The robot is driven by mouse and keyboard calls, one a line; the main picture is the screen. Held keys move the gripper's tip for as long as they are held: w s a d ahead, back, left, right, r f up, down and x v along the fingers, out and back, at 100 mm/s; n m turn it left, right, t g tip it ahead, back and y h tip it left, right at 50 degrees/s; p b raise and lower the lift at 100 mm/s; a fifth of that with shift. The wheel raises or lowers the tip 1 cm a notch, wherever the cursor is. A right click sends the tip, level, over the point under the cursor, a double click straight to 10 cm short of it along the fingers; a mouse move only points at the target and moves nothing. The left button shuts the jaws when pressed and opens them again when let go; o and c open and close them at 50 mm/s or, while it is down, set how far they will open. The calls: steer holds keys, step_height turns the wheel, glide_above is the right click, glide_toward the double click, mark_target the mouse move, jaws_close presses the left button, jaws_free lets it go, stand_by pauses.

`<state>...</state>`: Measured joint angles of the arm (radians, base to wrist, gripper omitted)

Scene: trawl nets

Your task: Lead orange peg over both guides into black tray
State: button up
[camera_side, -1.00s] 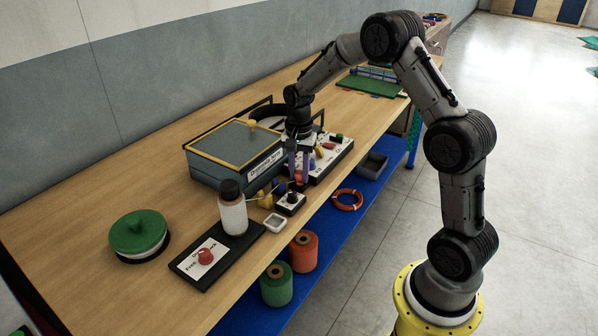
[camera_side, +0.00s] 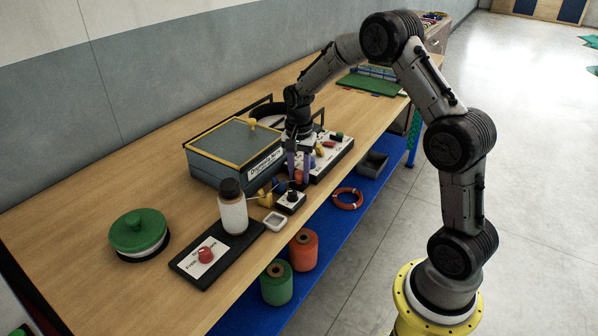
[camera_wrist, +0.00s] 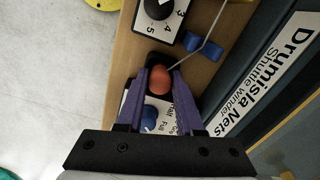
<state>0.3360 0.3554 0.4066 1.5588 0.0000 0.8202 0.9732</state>
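The orange peg (camera_wrist: 159,79) lies between the purple fingertips of my gripper (camera_wrist: 159,82) in the wrist view, and the fingers appear shut on it. In the side view my gripper (camera_side: 299,170) is low at the table's front edge, with the orange peg (camera_side: 298,177) at its tips. A thin pale line runs from near the peg to a blue guide (camera_wrist: 211,50). In the side view a yellow guide (camera_side: 265,198) stands to the left of my gripper. A black piece shows just beyond the peg; I cannot tell whether it is the black tray.
A dial box with a black knob (camera_side: 291,197) stands just below my gripper in the side view. The grey winder box (camera_side: 235,150) is behind it and a switch panel (camera_side: 335,155) is to the right. A bottle (camera_side: 232,212) stands left.

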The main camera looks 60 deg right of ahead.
steer(key=o, duration=0.4)
step_height(320, 180, up, 14)
steer(key=shift+f, duration=0.1)
stand_by(0.4)
